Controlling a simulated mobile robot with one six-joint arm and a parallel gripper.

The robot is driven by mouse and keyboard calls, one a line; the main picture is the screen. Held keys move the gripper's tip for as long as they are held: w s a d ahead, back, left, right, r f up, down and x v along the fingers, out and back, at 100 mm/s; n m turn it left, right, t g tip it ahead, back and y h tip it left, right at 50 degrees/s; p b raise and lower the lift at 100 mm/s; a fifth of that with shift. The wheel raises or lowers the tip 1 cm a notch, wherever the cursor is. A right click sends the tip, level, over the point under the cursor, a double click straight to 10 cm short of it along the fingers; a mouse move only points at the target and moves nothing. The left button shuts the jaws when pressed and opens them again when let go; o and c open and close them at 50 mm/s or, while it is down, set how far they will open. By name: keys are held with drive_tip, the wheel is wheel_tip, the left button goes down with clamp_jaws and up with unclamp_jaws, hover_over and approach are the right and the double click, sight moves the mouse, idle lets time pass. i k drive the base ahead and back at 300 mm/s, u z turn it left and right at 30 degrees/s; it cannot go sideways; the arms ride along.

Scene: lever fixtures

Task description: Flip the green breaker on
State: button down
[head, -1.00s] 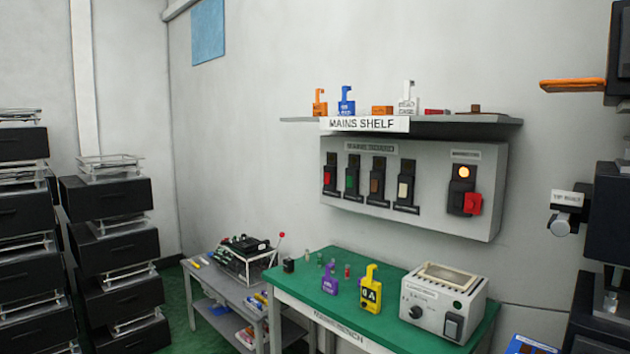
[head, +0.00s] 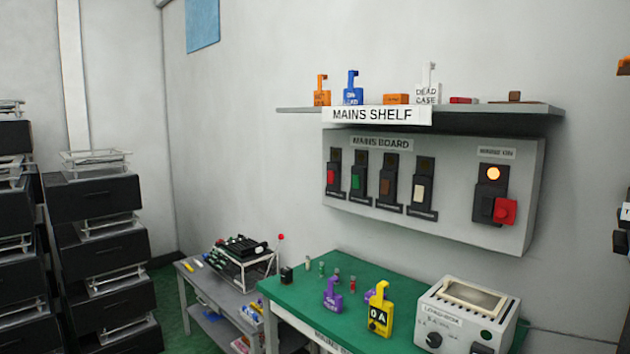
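The green breaker (head: 356,183) is the second from the left in the row on the grey mains board (head: 455,165) on the wall. It is a green rocker in a dark upright housing, between the red breaker (head: 331,178) and the brown breaker (head: 386,187). A white breaker (head: 420,193) is right of the brown one. Whether the green breaker is on or off is too small to tell. My gripper is not in view.
The mains shelf (head: 540,107) juts out above the board, holding tags and small blocks. Below stands a green-topped bench (head: 290,288) with tags and a grey box (head: 468,315). Stacked black trays (head: 95,250) stand at left. A large red switch (head: 505,211) is at the board's right.

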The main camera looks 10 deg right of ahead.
sight(356, 179)
drive_tip(key=u, duration=0.45)
drive_tip(key=i, duration=0.5)
drive_tip(key=u, duration=0.8)
drive_tip(key=i, duration=0.55)
drive_tip(key=u, duration=0.35)
